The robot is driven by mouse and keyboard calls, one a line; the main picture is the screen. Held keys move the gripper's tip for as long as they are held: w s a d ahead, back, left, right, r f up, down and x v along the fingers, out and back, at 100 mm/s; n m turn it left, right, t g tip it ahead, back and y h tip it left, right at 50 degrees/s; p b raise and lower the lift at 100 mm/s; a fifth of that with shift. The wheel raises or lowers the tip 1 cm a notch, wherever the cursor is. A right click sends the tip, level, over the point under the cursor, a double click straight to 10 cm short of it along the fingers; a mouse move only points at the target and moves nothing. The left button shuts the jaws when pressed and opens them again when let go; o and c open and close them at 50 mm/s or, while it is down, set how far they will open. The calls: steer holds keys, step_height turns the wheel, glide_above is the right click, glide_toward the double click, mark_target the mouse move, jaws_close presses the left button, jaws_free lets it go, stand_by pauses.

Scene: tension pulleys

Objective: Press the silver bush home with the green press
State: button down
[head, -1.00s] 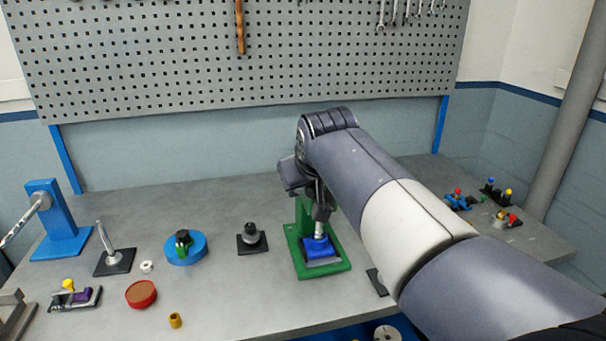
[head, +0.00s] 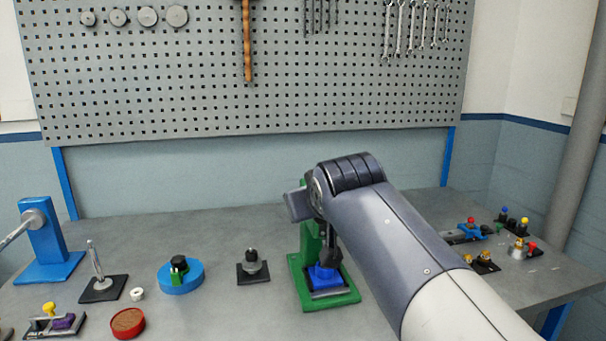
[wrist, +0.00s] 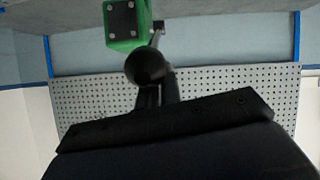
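The green press (head: 308,250) stands on the bench with its green base toward me. A blue part (head: 324,277) sits on a grey plate on that base, under my gripper (head: 330,256). My gripper reaches down in front of the press column and hides the ram. I cannot make out the silver bush.
Left of the press stand a black-based post (head: 252,267), a blue round holder (head: 181,275), a red round tub (head: 127,323) and a blue stand (head: 45,245). Small coloured fixtures (head: 472,229) stand at the right. The bench between press and post is clear.

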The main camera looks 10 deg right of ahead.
steer(key=f, duration=0.3)
steer(key=shift+s+d+g, duration=0.1)
steer(key=shift+s+g, duration=0.15)
steer(key=shift+g, duration=0.15)
step_height(320, 180, up, 6)
steer(key=w+p, duration=0.2)
steer(key=p, duration=0.2)
steer(key=w+a+r+v, duration=0.1)
steer(key=v, duration=0.9)
steer(key=shift+r+t+b, duration=0.2)
steer(key=shift+t+b, duration=0.2)
steer(key=shift+b, duration=0.05)
steer(key=shift+s+r, duration=0.1)
steer(key=shift+s, duration=0.1)
